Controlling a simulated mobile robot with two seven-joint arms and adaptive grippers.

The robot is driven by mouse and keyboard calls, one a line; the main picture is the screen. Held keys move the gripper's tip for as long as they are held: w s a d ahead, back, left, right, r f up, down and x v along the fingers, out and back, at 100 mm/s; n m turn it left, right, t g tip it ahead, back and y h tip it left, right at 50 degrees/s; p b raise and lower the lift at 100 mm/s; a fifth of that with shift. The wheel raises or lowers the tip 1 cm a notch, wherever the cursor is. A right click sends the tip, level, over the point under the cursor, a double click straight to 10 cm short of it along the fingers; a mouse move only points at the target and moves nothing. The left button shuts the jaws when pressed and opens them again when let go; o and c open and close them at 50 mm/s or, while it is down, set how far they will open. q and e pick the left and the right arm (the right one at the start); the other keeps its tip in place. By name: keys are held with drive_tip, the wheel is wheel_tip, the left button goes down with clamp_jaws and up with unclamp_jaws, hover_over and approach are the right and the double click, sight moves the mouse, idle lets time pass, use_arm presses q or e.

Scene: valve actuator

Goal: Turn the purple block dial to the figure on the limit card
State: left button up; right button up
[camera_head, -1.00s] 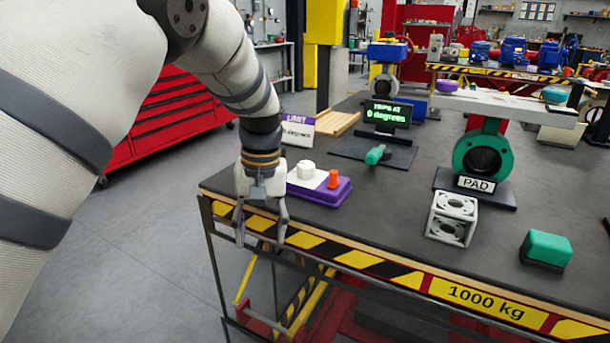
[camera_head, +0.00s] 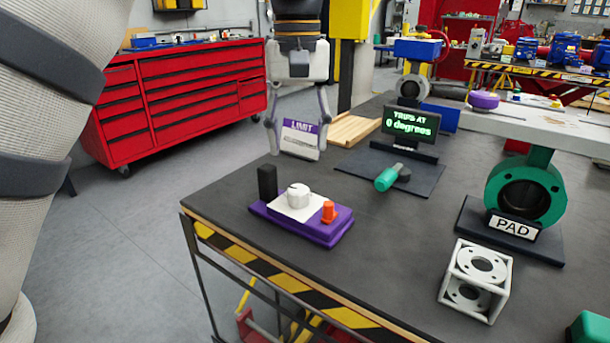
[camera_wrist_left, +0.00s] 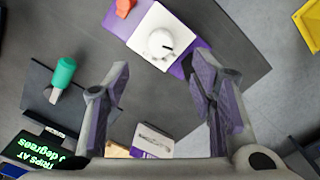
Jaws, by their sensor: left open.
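The purple block (camera_head: 325,233) sits near the table's front left corner. On it are a white plate with a round white dial (camera_head: 298,195), an orange knob (camera_head: 329,211) and a black upright piece (camera_head: 267,182). The dial also shows in the left wrist view (camera_wrist_left: 160,44), with a dark mark on its top. The limit card (camera_head: 300,138) stands behind the block; its figure is too small to read. My left gripper (camera_head: 298,147) is open and empty, its fingers either side of the card in the picture; whether they touch it I cannot tell. My right gripper is out of view.
A display (camera_head: 410,123) reads "TRIPS AT 0 degrees". A green-handled part (camera_head: 388,178) lies before it. A green valve (camera_head: 524,190) with a PAD sign and a white cube frame (camera_head: 475,281) stand on the right. The table between block and cube is clear.

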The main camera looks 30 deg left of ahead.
sight(298, 189)
use_arm(q)
wheel_tip(298, 189, down, 9)
drive_tip(key=shift+s+r, duration=0.1)
drive_tip(key=shift+r, duration=0.1)
drive_tip(key=c, duration=1.1)
